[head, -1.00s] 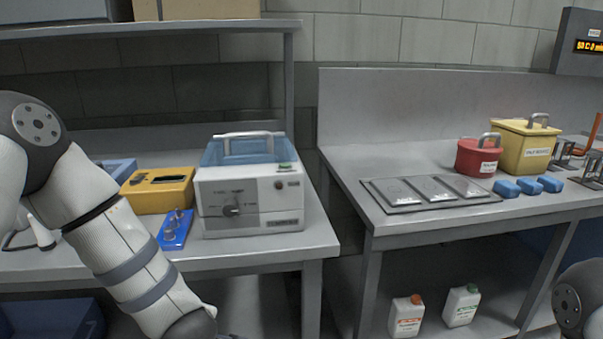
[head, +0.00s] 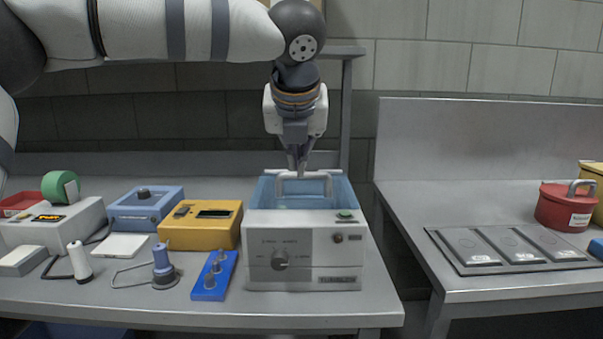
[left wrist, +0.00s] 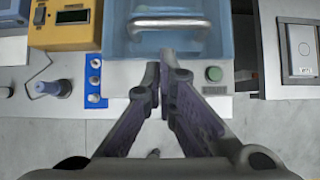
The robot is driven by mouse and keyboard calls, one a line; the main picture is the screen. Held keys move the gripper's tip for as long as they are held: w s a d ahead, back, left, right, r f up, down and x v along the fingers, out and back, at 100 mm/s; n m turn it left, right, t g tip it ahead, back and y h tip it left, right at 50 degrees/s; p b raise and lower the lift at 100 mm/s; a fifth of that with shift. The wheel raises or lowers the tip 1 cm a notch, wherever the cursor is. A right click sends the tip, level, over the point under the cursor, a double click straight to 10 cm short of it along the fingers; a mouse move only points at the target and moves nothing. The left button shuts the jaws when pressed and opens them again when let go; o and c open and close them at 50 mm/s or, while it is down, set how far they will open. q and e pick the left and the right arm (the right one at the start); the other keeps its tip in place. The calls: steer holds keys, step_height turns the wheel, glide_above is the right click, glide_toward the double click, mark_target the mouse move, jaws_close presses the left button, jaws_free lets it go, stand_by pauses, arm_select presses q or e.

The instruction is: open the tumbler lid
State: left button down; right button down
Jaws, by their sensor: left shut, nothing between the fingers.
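The tumbler (head: 305,245) is a white box with a front knob and a green button, standing on the left bench. Its translucent blue lid (head: 262,192) is down and carries a pale bar handle (head: 328,176). In the left wrist view the lid (left wrist: 116,40) and its handle (left wrist: 170,22) lie beyond my fingertips. My left gripper (head: 297,167) points down from above at the handle, shut and empty. Its fingertips (left wrist: 161,62) come together short of the handle in the left wrist view. Whether they touch it cannot be told. My right gripper is out of view.
A blue block with pegs (head: 215,276) and a yellow device (head: 200,225) stand just left of the tumbler. Further left are a blue device (head: 145,208) and a spool (head: 163,268). A second bench at right holds a flat panel tray (head: 440,240) and a red pot (head: 562,207).

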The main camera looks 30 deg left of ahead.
mark_target(298, 198)
arm_select(q)
steer(key=x, duration=0.8)
steer(key=shift+f, duration=0.4)
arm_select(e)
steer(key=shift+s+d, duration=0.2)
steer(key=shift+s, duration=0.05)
